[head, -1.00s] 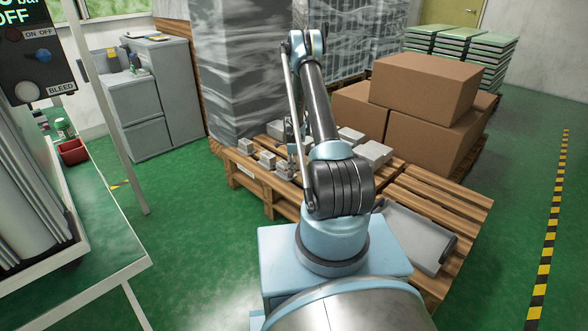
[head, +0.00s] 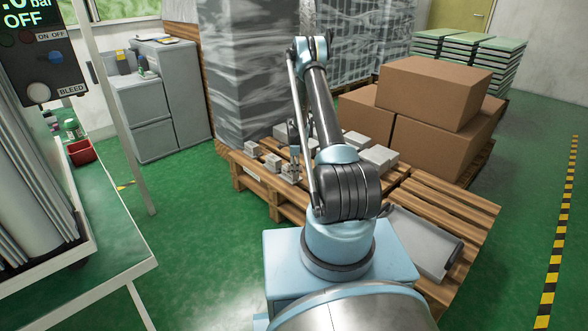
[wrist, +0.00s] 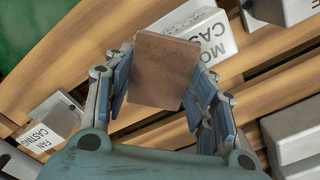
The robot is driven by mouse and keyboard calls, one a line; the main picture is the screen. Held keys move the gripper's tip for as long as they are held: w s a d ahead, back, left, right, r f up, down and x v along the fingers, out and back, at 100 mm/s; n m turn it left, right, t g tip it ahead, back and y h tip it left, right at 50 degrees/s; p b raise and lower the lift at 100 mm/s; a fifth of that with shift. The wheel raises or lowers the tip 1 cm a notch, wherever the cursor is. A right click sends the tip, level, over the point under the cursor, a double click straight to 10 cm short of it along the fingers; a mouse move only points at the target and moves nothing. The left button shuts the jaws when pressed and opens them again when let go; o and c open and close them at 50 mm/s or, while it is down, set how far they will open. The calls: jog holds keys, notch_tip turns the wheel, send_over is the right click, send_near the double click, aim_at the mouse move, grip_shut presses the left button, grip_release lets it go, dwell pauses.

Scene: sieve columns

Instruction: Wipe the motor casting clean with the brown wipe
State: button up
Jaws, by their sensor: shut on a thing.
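My gripper (wrist: 160,84) is shut on the brown wipe (wrist: 165,68), a flat brown square between its blue finger pads. The motor casting (wrist: 214,37) is a pale block with dark lettering, just beyond the wipe in the wrist view. The wipe covers part of it and part of its label; I cannot tell whether they touch. In the head view my gripper is over the pallet (head: 263,185) and mostly hidden behind my arm. The wipe cannot be made out there.
A casting marked FAN CASTING (wrist: 50,123) lies at left in the wrist view. Grey blocks (wrist: 294,132) lie at right. In the head view, cardboard boxes (head: 431,92) stand right of my arm and a wrapped stack (head: 240,70) stands behind it. Green floor (head: 190,220) is clear at left.

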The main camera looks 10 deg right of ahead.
aim_at(301, 171)
jog(key=shift+s+d+r, duration=0.1)
jog(key=shift+s+d, duration=0.6)
jog(key=shift+s, duration=0.2)
jog(key=shift+s+d, duration=0.65)
jog(key=shift+s, duration=0.2)
jog(key=shift+w+a, duration=0.85)
jog(key=shift+w, duration=0.3)
jog(key=shift+w+a, duration=0.85)
jog(key=shift+w, duration=0.3)
jog(key=shift+r, duration=2.95)
jog(key=shift+r, duration=0.15)
jog(key=shift+r, duration=1.35)
